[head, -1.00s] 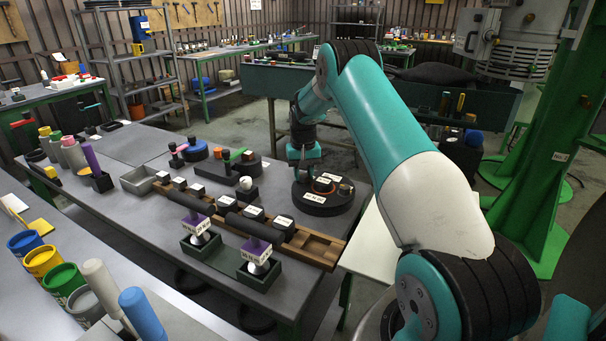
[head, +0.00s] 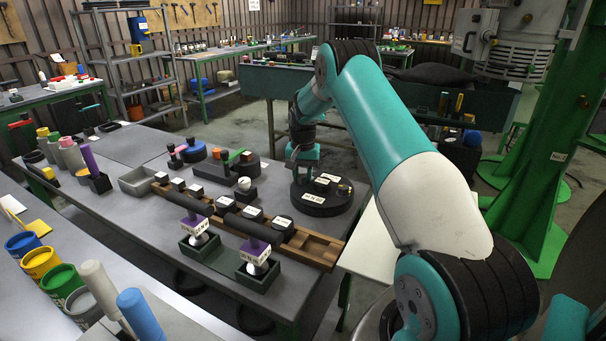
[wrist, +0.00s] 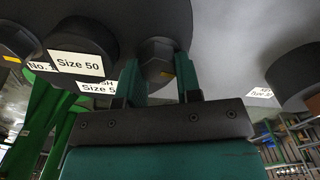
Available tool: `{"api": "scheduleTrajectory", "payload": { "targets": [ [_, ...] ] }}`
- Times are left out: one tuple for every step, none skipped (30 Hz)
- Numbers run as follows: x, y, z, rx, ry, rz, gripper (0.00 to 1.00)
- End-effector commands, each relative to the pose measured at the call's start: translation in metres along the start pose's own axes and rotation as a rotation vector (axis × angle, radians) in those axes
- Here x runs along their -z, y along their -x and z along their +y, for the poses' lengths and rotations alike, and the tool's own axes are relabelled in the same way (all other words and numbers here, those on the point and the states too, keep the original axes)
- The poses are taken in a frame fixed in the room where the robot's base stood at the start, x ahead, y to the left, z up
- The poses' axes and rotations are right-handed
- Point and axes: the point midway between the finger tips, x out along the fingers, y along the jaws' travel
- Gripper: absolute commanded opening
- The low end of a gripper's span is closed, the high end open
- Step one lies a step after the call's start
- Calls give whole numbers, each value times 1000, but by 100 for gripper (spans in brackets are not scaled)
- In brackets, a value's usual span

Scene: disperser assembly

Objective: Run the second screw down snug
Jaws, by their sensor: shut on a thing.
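My gripper (head: 304,172) points down at the left side of a round black base (head: 322,204) on the table in the head view. In the wrist view its two teal fingers (wrist: 158,70) are shut on a dark hexagonal screw head (wrist: 157,50). The screw's shaft and seat are hidden. A second, brownish screw head (head: 344,189) stands on the right side of the base. Between them is a dark part with a white label (head: 322,181); a part labelled "Size 50" (wrist: 80,62) shows beside the fingers in the wrist view.
A wooden rack (head: 320,246) holding black labelled blocks runs along the table in front of the base. Two green trays (head: 258,281) with purple-collared tools stand nearer. A small block with a white ball (head: 245,184) and a black stand (head: 212,172) are left of my gripper.

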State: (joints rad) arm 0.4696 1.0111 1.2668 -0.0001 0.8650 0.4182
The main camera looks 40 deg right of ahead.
Motion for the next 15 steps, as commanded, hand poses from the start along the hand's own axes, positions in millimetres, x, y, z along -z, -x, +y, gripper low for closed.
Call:
{"api": "scheduleTrajectory", "payload": {
  "targets": [
    [2,2,-1,3,0,7,8],
    [2,2,-1,3,0,7,8],
    [2,2,-1,3,0,7,8],
    [2,2,-1,3,1,7,39],
    [2,2,-1,3,1,7,46],
    [2,2,-1,2,1,6,55],
    [1,2,-1,2,1,5,57],
    [1,2,-1,2,1,5,57],
    [1,1,0,2,1,4,57],
    [1,1,0,2,1,4,57],
    [1,1,0,2,1,4,57],
    [1,1,0,1,1,3,57],
    [1,1,0,1,1,3,57],
    [1,1,0,1,2,3,57],
    [1,1,0,1,6,2,57]
  ]
}}
